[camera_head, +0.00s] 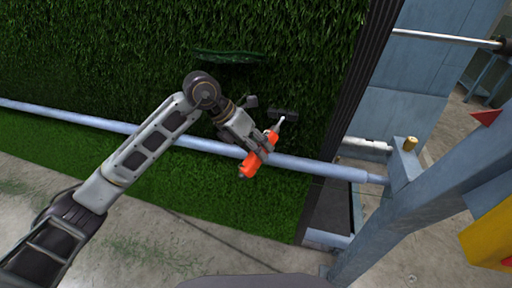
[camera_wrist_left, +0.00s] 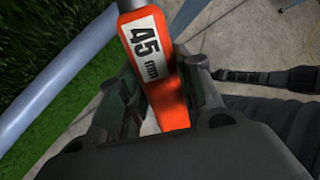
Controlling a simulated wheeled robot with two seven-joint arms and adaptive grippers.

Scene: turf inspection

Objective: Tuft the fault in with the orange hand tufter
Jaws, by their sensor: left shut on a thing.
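The orange hand tufter (camera_head: 248,168) is held by my left gripper (camera_head: 260,145) in front of the green turf (camera_head: 130,50). It is tilted, with its thin pale tip pointing up and right. In the left wrist view the tufter (camera_wrist_left: 150,55) shows a white label reading 45 mm between the fingers of my left gripper (camera_wrist_left: 163,85). A dark mark (camera_head: 284,113) lies on the turf close to the tip; I cannot tell whether they touch. A dark, curved strip (camera_head: 230,57) shows higher on the turf. My right gripper is out of view.
A pale blue roller bar (camera_head: 320,168) crosses in front of the turf, behind my left gripper. A blue-grey frame post (camera_head: 425,195) stands at the right, with a yellow part (camera_head: 490,238) beyond it. Concrete floor (camera_head: 150,245) with turf scraps lies below.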

